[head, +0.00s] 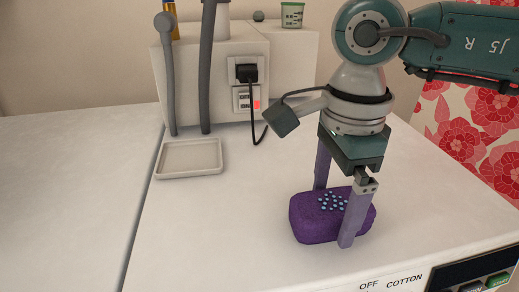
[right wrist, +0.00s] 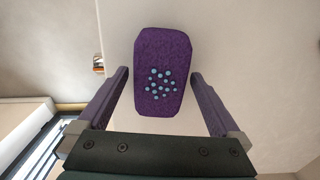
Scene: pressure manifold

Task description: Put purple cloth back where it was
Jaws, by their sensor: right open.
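The purple cloth (head: 312,222) is a rounded purple block with light blue dots. It lies on the white top of the appliance near its front edge. In the right wrist view the purple cloth (right wrist: 163,60) sits between and a little beyond the fingers. My right gripper (head: 334,215) points down with its two purple fingers on either side of the cloth. It is open, and the right wrist view (right wrist: 160,75) shows a gap between each finger and the cloth. My left gripper is not in view.
A shallow beige tray (head: 189,158) lies on the white top at the left. Behind it a white box (head: 225,75) carries grey hoses, a socket with a black plug (head: 246,73) and a hanging cord. The top between tray and cloth is clear.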

